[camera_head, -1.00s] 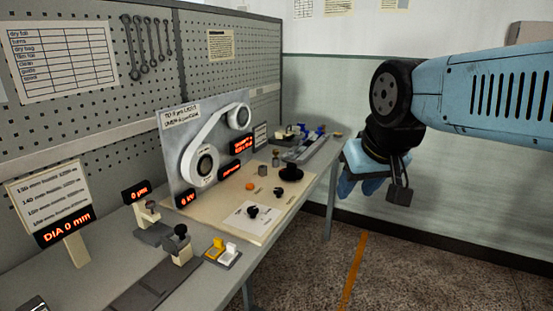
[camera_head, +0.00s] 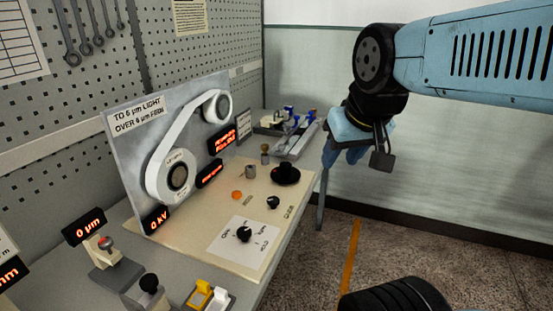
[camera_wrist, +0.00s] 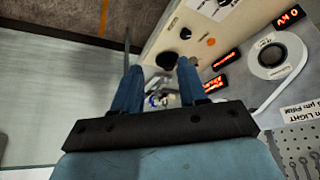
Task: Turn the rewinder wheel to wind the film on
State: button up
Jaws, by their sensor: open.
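A white film band (camera_head: 188,140) runs between a large lower reel (camera_head: 178,176) and a smaller upper reel (camera_head: 222,107) on an upright grey panel. A black round wheel with a raised middle (camera_head: 286,174), probably the rewinder wheel, sits near the right edge of the cream bench plate. In the wrist view the wheel (camera_wrist: 166,57) shows beyond my fingertips, the lower reel (camera_wrist: 271,55) at right. My gripper (camera_head: 345,155) hangs right of the bench, apart from the wheel. Its two blue fingers stand apart with nothing held in the wrist view (camera_wrist: 158,72).
Black knobs (camera_head: 244,234) and an orange button (camera_head: 237,195) sit on the cream plate (camera_head: 200,243). Red displays (camera_head: 157,220) line the panel's foot. A device with blue parts (camera_head: 290,125) stands at the bench's far end. Floor right of the bench is open, with an orange stripe (camera_head: 351,265).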

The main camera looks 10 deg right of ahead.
jog(key=shift+o, duration=0.4)
jog(key=shift+o, duration=0.8)
jog(key=shift+w+r, duration=0.1)
jog(key=o, duration=0.3)
jog(key=w+n, duration=0.1)
jog(key=w, duration=0.2)
jog(key=w+r+n+g, duration=0.1)
jog(key=w, duration=0.1)
jog(key=w+r+n, duration=0.1)
jog(key=w, duration=0.2)
jog(key=shift+w+h, duration=0.3)
jog(key=n+g, duration=0.5)
jog(key=n, duration=0.5)
send_over(285, 164)
notch_tip(285, 164, down, 12)
notch_tip(285, 164, down, 13)
jog(key=shift+w+r, duration=0.1)
jog(key=shift+w, duration=0.05)
